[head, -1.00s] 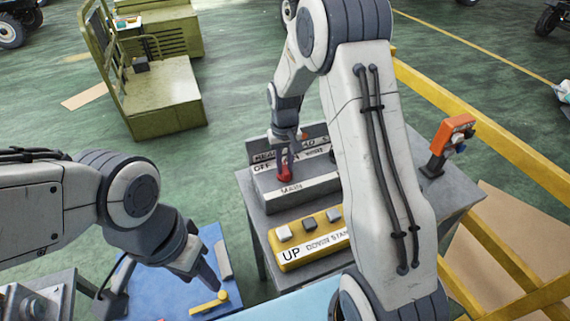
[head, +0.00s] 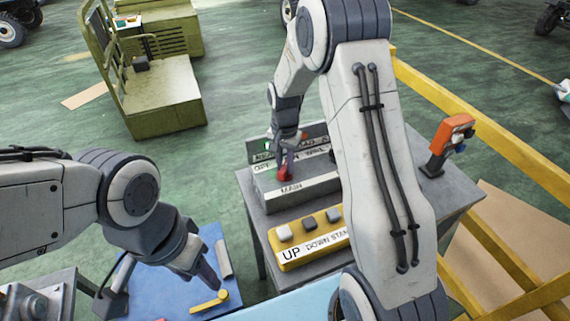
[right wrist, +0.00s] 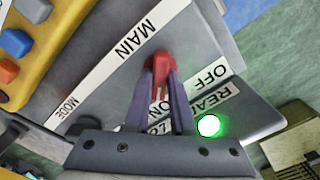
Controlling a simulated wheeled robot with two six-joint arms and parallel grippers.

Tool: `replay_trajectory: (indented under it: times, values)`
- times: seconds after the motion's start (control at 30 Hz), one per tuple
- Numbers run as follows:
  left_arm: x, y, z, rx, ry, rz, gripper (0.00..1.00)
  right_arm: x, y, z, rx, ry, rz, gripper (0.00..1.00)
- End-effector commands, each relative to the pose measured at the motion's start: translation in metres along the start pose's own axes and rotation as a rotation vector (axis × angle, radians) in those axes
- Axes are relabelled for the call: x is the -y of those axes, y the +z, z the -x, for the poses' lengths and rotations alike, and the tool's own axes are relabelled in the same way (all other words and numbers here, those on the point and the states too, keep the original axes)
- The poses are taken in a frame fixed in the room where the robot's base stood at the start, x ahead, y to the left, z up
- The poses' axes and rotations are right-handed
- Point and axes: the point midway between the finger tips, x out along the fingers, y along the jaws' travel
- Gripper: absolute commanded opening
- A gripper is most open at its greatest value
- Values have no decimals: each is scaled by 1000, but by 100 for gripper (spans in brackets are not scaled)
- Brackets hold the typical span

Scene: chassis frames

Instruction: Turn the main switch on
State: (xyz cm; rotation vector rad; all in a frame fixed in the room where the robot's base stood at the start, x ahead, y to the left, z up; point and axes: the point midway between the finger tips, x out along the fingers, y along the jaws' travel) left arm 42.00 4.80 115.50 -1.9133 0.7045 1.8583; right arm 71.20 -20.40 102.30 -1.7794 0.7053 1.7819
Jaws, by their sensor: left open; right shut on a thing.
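The main switch box (head: 300,197) stands on a grey table, with the label MAIN on its front. Its red handle (head: 285,173) is between the fingers of my right gripper (head: 287,158). In the right wrist view, the gripper is shut on the red handle (right wrist: 161,66), its fingers over the ON label; the OFF label (right wrist: 208,77) lies to the right. A round lamp (right wrist: 208,126) glows green by a partly hidden label starting REA; the lamp also shows in the head view (head: 267,146). My left gripper (head: 218,286) is open above the blue surface, beside a yellow-ended bar.
A yellow button box (head: 291,260) marked UP and DOWN stands in front of the switch box. An orange device (head: 452,134) stands at the table's right corner. Yellow rails (head: 480,132) run along the right. Green floor lies behind.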

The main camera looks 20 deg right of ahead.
Motion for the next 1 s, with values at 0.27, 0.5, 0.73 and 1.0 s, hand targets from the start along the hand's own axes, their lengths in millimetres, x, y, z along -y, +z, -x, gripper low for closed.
replay_trajectory:
  times: [0.27, 0.5, 0.73, 1.0]
  values:
    - [0, 0, 0, 0, 0, 0, 50, 1, -2, 1, -4, -3, -16, 0]
    - [0, 0, 0, 0, 0, 0, 50, 1, -2, 2, -4, -4, -15, 38]
    - [0, 0, 0, 0, 0, 0, 50, 0, -1, 1, -2, -2, -13, 52]
    - [0, 0, -4, 0, 0, 0, 50, 1, -2, 12, -5, -4, -12, 52]
